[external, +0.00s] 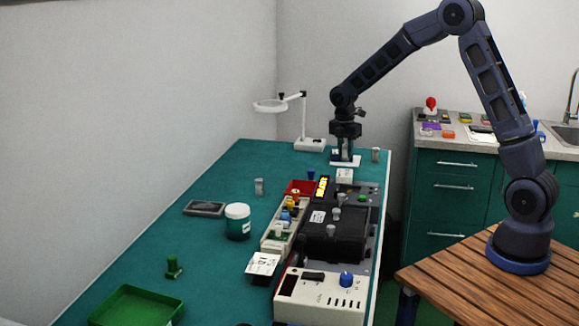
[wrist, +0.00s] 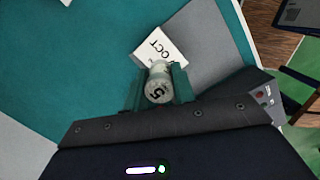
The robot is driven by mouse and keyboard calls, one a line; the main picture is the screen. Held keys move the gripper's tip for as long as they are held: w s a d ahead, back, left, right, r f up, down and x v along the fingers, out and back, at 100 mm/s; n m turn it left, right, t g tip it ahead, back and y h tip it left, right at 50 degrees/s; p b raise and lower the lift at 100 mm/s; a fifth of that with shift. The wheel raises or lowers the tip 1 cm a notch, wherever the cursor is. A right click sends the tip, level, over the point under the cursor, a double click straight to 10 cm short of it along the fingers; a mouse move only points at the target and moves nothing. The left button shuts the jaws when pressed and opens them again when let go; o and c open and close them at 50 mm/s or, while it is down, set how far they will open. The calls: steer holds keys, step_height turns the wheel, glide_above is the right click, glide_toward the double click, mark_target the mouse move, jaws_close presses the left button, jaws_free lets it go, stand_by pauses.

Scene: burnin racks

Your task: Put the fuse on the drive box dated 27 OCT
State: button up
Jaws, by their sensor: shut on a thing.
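My gripper (external: 345,154) is at the far end of the bench, pointing down. In the wrist view my gripper (wrist: 157,84) is shut on a pale cylindrical fuse (wrist: 158,90) with a black "5" on its end. A white label (wrist: 165,43) reading "OCT" lies just past the fuse; the day number is hidden. Whether the fuse touches anything below cannot be told.
A loose grey cylinder (external: 375,155) stands right of the gripper, another (external: 259,186) on the left. A magnifier lamp (external: 310,144) stands behind. The bench's left side is mostly clear.

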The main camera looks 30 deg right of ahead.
mark_target(345, 157)
steer(key=shift+f, duration=2.3)
steer(key=shift+f, duration=0.1)
steer(key=o, duration=1)
